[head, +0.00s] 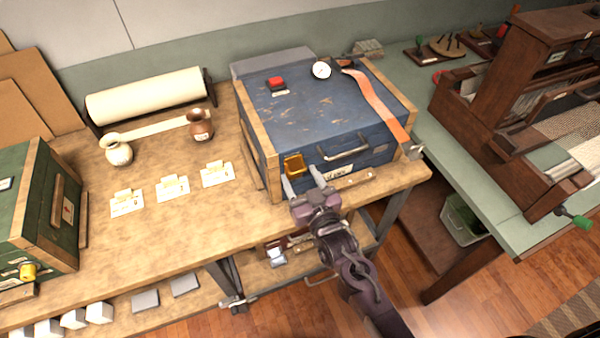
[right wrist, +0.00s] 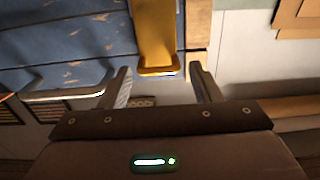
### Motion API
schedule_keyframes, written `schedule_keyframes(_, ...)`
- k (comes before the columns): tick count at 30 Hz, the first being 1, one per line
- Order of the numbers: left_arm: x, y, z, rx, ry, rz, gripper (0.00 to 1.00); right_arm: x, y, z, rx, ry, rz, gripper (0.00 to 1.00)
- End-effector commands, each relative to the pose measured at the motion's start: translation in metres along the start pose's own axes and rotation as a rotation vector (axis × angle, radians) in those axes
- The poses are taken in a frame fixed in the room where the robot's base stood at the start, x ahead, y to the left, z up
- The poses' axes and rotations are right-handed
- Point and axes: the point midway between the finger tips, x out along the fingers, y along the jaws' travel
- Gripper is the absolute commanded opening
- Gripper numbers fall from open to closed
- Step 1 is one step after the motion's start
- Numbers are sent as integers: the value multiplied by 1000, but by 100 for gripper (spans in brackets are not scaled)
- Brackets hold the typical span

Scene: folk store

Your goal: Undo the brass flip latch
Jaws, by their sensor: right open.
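The brass flip latch (head: 294,164) is on the front face of a blue wooden case (head: 320,110), near its left corner. In the right wrist view the latch (right wrist: 155,40) hangs in from the top, its lower end between my fingertips. My right gripper (head: 304,180) is open, just in front of the latch, with one finger (right wrist: 120,86) on each side. I see no clear contact. A metal handle (head: 345,150) is on the case front, right of the latch. My left gripper is not in view.
An orange strap (head: 380,105) runs over the case's right side. A gauge (head: 321,70) and a red item (head: 276,82) lie on the lid. A green case (head: 45,210) and small jars (head: 118,150) stand left. A loom (head: 520,110) stands right. Bench space left of the case is partly clear.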

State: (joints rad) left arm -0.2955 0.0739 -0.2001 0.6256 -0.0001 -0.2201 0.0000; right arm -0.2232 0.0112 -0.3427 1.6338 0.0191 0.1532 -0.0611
Motion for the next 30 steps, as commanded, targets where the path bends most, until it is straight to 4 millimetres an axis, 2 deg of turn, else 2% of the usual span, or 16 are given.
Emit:
schedule_keyframes(4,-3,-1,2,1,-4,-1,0,10,0,0,0,-1,0,57)
schedule_keyframes(12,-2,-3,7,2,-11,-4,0,11,0,0,0,0,-1,56)
schedule_keyframes(24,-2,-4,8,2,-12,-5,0,10,-1,1,1,-1,-3,5)
schedule_keyframes(30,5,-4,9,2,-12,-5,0,9,-2,5,1,17,-4,5)
